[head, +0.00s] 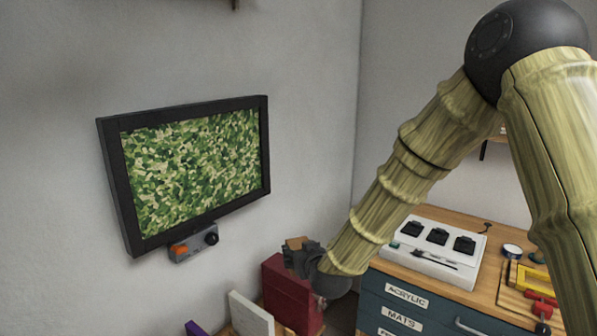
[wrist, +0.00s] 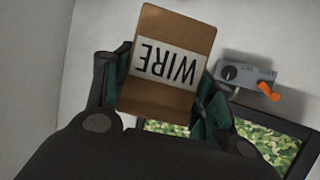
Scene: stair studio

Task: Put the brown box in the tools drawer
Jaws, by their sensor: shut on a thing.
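The brown box (wrist: 165,95) with a white label reading WIRE, upside down in the wrist view, is between the two fingers of my gripper (wrist: 163,84). In the head view the brown box (head: 296,242) shows as a small patch at the tip of my gripper (head: 300,256), held in the air near a dark red box. A dark blue drawer cabinet (head: 378,302) stands at the lower right, with labels ACRYLIC and MATS and a third cut off below. No tools label is readable. The visible drawer fronts look shut, and my arm hides part of the cabinet.
A screen (head: 195,170) hangs on the left wall above a small grey control box (head: 194,244). The dark red box (head: 290,295) and a white block (head: 250,314) stand below. The cabinet top carries a white tray (head: 432,249) and yellow and red tools (head: 535,290).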

